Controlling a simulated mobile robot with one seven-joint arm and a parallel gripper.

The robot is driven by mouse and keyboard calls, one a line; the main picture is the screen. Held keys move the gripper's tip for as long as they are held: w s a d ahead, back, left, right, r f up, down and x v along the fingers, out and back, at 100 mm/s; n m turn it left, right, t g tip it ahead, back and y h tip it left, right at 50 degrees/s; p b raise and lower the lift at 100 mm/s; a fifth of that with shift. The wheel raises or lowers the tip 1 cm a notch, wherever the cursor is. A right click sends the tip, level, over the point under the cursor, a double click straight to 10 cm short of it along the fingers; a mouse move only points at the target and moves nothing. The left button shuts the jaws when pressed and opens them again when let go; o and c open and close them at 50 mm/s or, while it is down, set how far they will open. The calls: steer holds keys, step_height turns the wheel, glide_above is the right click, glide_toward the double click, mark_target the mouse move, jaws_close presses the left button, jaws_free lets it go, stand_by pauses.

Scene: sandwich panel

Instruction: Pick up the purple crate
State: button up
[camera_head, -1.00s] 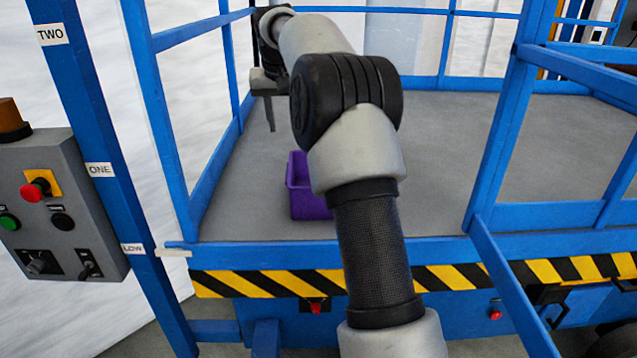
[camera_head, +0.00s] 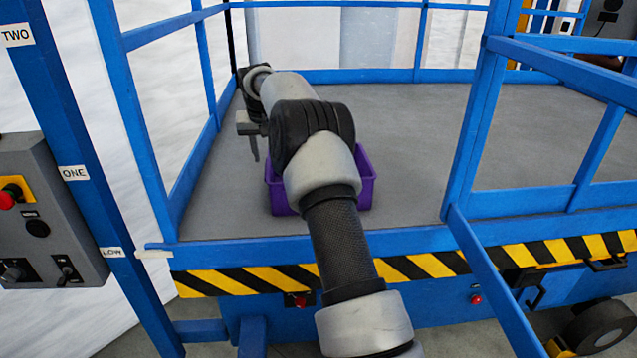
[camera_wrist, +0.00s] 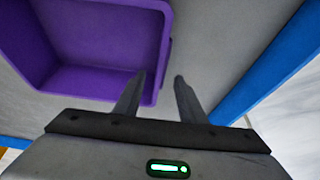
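The purple crate (camera_head: 366,181) stands upright on the grey lift platform near its front edge. My arm hides its middle in the head view. In the wrist view the crate (camera_wrist: 105,45) is at the upper left, open and empty where it shows. My gripper (camera_wrist: 158,80) is open, with its two fingers apart. The left finger overlaps the crate's wall in the picture, and the right finger is over the grey floor outside it. I cannot tell whether a finger touches the crate. In the head view my gripper (camera_head: 254,150) is left of the crate, pointing down.
Blue railings (camera_head: 180,180) enclose the platform (camera_head: 400,120), with a post and gate bar at the right. A control box (camera_head: 50,210) is on the left. A striped edge (camera_head: 420,270) runs along the front. The platform behind and right of the crate is clear.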

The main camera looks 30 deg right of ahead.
mark_target(268, 167)
steer(key=x, duration=0.4)
steer(key=shift+w+a+f+p, duration=0.1)
steer(key=shift+w+f+p, duration=0.05)
steer(key=shift+p, duration=0.15)
jaws_close()
stand_by(1.1)
